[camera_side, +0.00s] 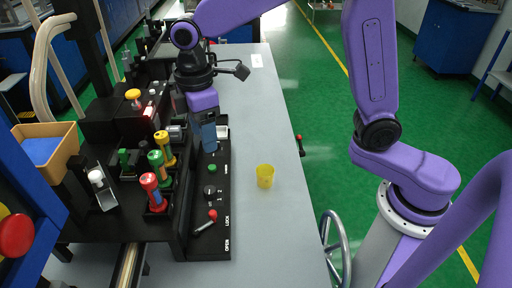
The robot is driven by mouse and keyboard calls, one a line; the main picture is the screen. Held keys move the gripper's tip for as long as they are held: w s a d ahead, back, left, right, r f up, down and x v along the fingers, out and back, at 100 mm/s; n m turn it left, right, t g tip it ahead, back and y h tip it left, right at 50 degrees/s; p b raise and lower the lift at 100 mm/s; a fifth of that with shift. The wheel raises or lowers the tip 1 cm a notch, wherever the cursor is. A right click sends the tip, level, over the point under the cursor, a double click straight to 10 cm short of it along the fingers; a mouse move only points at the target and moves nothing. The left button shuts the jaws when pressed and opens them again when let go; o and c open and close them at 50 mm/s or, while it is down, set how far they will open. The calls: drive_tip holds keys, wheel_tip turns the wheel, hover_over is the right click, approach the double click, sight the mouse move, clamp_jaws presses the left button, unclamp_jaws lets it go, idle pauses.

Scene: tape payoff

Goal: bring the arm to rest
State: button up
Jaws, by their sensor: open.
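My gripper (209,138) points down from my purple arm, above the upper part of the black control panel (206,246). I see its blue finger part edge-on, and the gap between the fingers is hard to make out. No object shows in it. I cannot tell whether its tips touch the panel.
The panel has a green button (212,168), a dark knob (210,192) and a red-tipped lever (205,222). Coloured spools (152,190) stand at left near a tan bin (46,150). The table right of the panel is mostly clear.

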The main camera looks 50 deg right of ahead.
drive_tip(key=s+d+f, duration=0.1)
drive_tip(key=s+d, duration=0.7)
drive_tip(key=s, duration=0.4)
drive_tip(key=s+d+f+m, duration=0.1)
drive_tip(key=s+d, duration=0.8)
drive_tip(key=s, duration=0.2)
drive_tip(key=shift+s+f+m, duration=0.2)
drive_tip(key=shift+s+m, duration=0.1)
drive_tip(key=shift+s, duration=0.1)
drive_tip(key=shift+d, duration=0.1)
drive_tip(key=shift+c, duration=0.2)
